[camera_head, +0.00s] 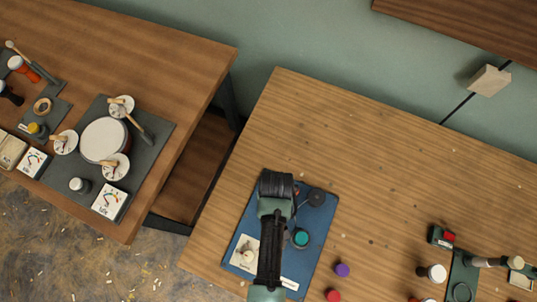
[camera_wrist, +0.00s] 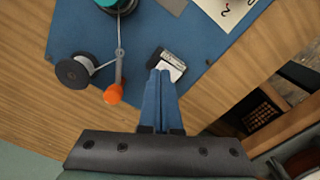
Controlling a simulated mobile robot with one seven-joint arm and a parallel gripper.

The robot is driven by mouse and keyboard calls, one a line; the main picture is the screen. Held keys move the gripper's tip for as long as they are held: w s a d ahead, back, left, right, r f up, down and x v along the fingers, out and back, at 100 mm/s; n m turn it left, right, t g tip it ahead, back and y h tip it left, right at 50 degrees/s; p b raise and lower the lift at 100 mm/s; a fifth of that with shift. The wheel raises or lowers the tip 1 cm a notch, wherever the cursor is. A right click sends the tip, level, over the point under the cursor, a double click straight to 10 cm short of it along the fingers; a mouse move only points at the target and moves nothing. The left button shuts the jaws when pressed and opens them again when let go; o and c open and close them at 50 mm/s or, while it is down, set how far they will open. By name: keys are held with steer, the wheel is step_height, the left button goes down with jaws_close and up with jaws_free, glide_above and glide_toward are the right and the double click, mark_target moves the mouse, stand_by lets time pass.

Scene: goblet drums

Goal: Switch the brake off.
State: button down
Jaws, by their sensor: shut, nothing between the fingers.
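A blue board (camera_head: 318,222) lies on the right-hand wooden table and also fills the upper part of the wrist view (camera_wrist: 215,50). In the wrist view, a small black switch-like block with a white face (camera_wrist: 172,66) sits near the board's edge. A lever with an orange knob (camera_wrist: 113,94) stands left of it. I cannot tell which of these is the brake. My gripper (camera_wrist: 161,73) is shut and empty, its fingertips over or beside the black block; contact cannot be told. In the head view my arm hides this part of the board.
The board also bears a dark spool (camera_head: 317,197), a teal knob (camera_head: 301,238) and a white plate with a dial (camera_head: 243,252). Purple (camera_head: 342,270) and red (camera_head: 333,295) pieces lie right of it. A drum (camera_head: 104,140) stands on the left table. The table behind the board is mostly clear.

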steer(key=shift+f+b, duration=0.7)
steer(key=shift+f, duration=0.3)
stand_by(0.4)
steer(key=shift+r, duration=0.15)
step_height(320, 180, up, 7)
steer(key=p, duration=0.7)
steer(key=shift+p, duration=0.3)
